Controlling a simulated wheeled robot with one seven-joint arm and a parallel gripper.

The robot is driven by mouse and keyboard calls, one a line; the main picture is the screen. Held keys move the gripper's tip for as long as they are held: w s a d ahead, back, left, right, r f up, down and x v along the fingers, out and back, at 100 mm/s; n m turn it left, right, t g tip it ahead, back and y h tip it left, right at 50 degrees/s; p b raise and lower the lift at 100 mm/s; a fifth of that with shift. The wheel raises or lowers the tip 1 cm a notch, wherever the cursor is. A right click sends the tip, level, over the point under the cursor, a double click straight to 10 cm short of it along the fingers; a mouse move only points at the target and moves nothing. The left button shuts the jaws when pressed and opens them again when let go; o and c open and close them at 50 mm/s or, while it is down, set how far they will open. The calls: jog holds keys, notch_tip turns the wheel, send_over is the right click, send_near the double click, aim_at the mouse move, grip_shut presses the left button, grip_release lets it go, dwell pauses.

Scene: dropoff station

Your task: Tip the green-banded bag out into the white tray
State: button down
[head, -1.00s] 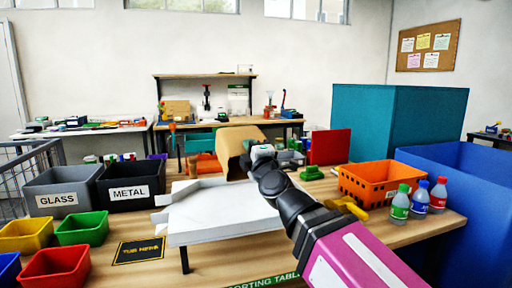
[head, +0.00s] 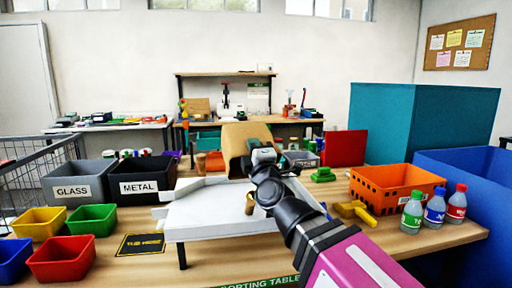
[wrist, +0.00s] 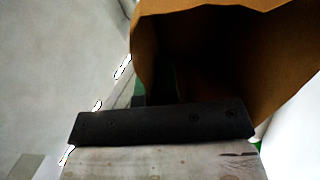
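The brown paper bag (head: 236,143) is tilted above the back of the white tray (head: 205,216). Its open mouth and dark inside show in the wrist view (wrist: 275,70); no green band can be made out clearly. My gripper (head: 263,156) is at the bag's near right side and appears shut on it, though the fingertips are hidden. A small brown item (head: 249,204) shows over the tray's middle, below the bag, partly beside my arm. The rest of the tray surface in view is bare, and my arm covers its right part.
Grey glass bin (head: 75,190) and black metal bin (head: 137,187) stand left of the tray. An orange crate (head: 397,187) and several bottles (head: 434,208) stand right. A green object (head: 322,175) and red panel (head: 344,148) are behind my arm.

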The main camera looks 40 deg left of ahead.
dwell(0.4)
notch_tip(320, 180, up, 9)
dwell(0.6)
